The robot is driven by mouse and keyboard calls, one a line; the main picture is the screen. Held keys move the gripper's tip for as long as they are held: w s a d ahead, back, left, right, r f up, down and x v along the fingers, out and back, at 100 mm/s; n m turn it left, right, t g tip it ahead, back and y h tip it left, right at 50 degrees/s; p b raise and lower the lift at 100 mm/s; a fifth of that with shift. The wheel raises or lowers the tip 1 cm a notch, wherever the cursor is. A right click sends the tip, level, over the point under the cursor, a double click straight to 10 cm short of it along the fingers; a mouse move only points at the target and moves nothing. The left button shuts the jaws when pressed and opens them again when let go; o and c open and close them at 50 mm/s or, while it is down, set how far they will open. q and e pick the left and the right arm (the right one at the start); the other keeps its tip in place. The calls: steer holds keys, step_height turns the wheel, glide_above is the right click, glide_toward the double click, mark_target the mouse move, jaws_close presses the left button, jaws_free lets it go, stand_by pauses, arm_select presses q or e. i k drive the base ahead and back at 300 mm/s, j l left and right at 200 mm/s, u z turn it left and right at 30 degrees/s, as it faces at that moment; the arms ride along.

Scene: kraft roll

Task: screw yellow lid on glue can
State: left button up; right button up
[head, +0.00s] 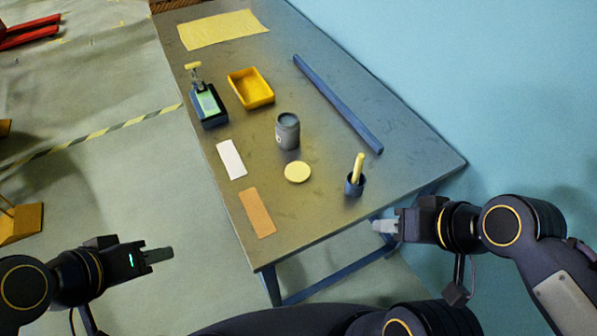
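The glue can (287,131) is a grey cylinder standing upright near the middle of the table, with no lid on its top. The yellow lid (297,172) lies flat on the table just in front of the can, apart from it. My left gripper (160,255) is off the table's left side, over the floor, far from both. My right gripper (384,226) is off the table's front right edge, apart from can and lid. Both grippers are seen from the side, and the gap between their fingers cannot be made out. I see nothing held in either.
On the table (335,184) are a yellow tray (250,88), a blue device with a green face (207,104), a white card (231,159), a brown strip (257,212), a dark cup with a yellow-handled tool (356,176), a long blue bar (337,103) and a yellow sheet (221,29).

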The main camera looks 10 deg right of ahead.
mark_target(287, 123)
steer(key=j, duration=0.45)
steer(key=k+j+z, duration=0.1)
steer(key=j, duration=0.4)
steer(key=i+j+z, duration=0.1)
steer(key=j+z, duration=0.2)
steer(key=j, duration=0.5)
steer(key=j+z, duration=0.35)
steer(key=j, duration=0.45)
steer(key=i+j+z, duration=0.25)
steer(key=i+j, duration=0.15)
steer(key=i+j+z, duration=0.4)
steer(key=i, duration=0.4)
